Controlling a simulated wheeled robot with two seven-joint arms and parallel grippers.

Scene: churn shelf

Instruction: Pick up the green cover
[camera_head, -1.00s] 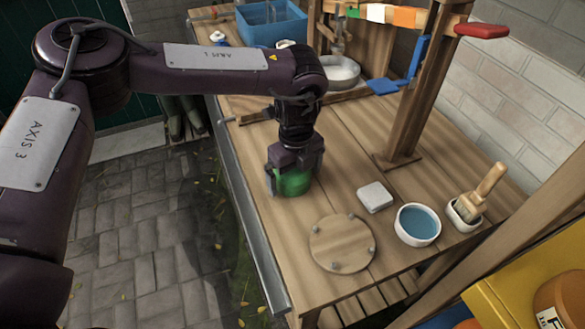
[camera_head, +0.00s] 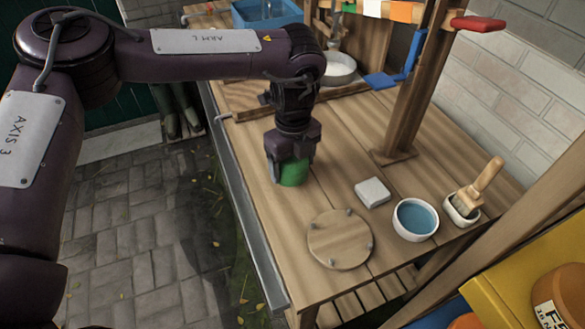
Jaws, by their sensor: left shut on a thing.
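The green cover (camera_head: 294,173) is at the left part of the wooden bench, between the fingers of my left gripper (camera_head: 290,172). The gripper points down and is shut on the cover. The fingers hide the cover's left and right sides, and the gripper body hides its top. I cannot tell whether the cover touches the bench top or is just above it. My right gripper is not in view.
A round wooden board with pegs (camera_head: 340,239) lies in front. A pale block (camera_head: 372,192), a bowl of blue water (camera_head: 415,219) and a brush in a white dish (camera_head: 474,194) stand to the right. A wooden post (camera_head: 408,100) rises behind. Bare planks surround the cover.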

